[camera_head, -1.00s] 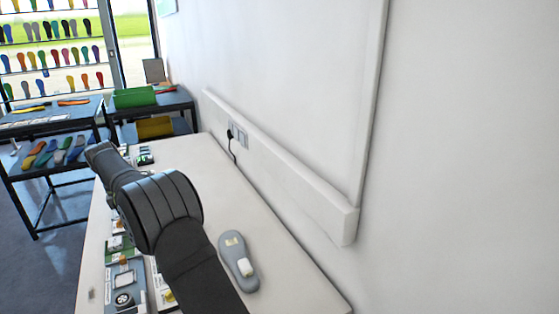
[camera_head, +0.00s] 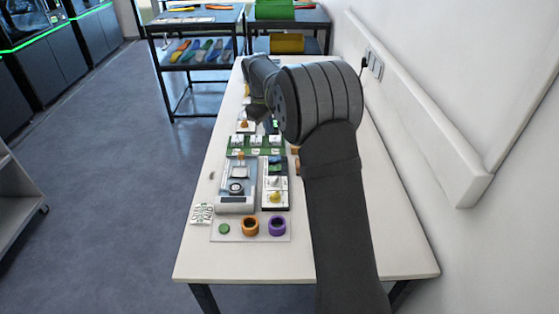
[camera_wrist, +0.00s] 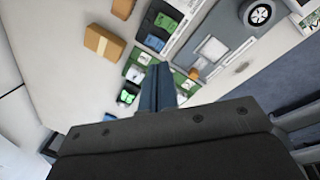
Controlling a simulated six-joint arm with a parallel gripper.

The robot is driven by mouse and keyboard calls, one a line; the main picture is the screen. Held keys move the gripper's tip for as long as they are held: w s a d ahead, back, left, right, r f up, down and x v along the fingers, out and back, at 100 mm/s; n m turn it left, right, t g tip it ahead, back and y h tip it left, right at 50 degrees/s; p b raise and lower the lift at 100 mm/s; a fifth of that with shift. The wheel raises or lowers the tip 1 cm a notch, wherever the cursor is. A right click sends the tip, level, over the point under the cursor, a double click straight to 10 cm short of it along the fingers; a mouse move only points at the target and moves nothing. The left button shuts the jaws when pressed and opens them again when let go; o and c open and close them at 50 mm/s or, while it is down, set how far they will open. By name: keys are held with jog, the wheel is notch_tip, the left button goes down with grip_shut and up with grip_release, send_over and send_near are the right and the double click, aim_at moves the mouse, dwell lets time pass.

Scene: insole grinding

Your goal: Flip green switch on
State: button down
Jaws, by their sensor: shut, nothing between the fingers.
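In the wrist view, a dark switch block has a green rocker (camera_wrist: 166,22) and a blue rocker (camera_wrist: 154,42) beside it. I cannot tell whether the green one is on or off. A smaller green-and-white part (camera_wrist: 127,96) sits left of my gripper (camera_wrist: 161,68). My gripper's narrow blue-grey fingers are together and empty. They appear over a green board (camera_wrist: 140,66) with white modules, below the rockers in the picture; contact cannot be told. In the head view my arm hides the gripper; the green board (camera_head: 257,143) shows left of the arm.
A tan block (camera_wrist: 104,43) lies close to the gripper. A wall rail (camera_head: 430,140) runs along the right.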

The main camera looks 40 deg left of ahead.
jog(key=d+m, duration=0.1)
jog(key=m, duration=0.2)
jog(key=d+m+y, duration=0.1)
jog(key=m, duration=0.2)
jog(key=d+f+m, duration=0.1)
jog(key=m, duration=0.2)
jog(key=shift+s+f+t+y, duration=0.1)
jog(key=shift+s+t+y, duration=0.1)
jog(key=shift+t+y, duration=0.1)
jog(key=shift+f, duration=0.1)
send_near(280, 166)
jog(key=x, duration=0.5)
jog(key=shift+w+a+f, duration=0.1)
jog(key=shift+a, duration=0.2)
jog(key=shift+w+f, duration=0.1)
jog(key=shift+f, duration=0.5)
jog(key=shift+d+f, duration=0.1)
